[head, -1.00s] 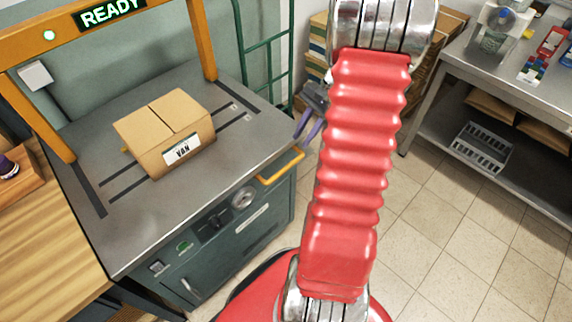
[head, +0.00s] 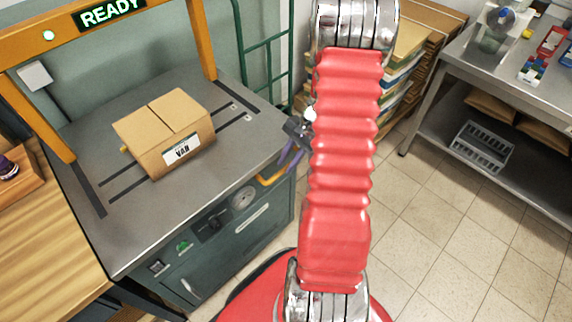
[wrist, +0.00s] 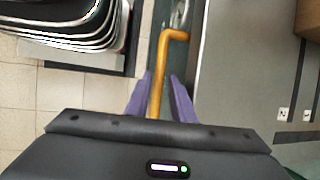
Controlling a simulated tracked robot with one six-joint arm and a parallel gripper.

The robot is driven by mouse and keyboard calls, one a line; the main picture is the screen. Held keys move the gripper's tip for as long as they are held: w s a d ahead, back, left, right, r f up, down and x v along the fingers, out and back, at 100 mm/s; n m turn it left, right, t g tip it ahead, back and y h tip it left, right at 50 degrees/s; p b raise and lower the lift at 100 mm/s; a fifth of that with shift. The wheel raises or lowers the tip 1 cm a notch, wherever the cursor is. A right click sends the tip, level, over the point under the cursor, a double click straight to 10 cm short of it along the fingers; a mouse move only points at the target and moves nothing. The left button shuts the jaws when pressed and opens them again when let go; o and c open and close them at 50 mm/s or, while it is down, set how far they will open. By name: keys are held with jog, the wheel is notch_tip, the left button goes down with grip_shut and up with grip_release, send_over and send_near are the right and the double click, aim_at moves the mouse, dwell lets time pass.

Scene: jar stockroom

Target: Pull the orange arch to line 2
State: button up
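The orange arch (head: 40,115) stands over the grey bench top, its posts at the back ends of two dark slots. It carries a green READY sign (head: 108,12). Small white marks (head: 240,110) lie beside the right slot, too small to read; they also show in the wrist view (wrist: 283,114). An orange handle (head: 270,181) sits at the bench's front right edge, partly hidden by my gripper in the head view. My gripper (head: 290,160) has purple fingers. In the wrist view they are apart, with the handle (wrist: 156,85) running between them; I cannot tell their height against it.
A wooden table (head: 45,250) adjoins at left.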

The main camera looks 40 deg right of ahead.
jog(key=shift+x, duration=0.8)
jog(key=shift+c, duration=0.4)
grip_shut()
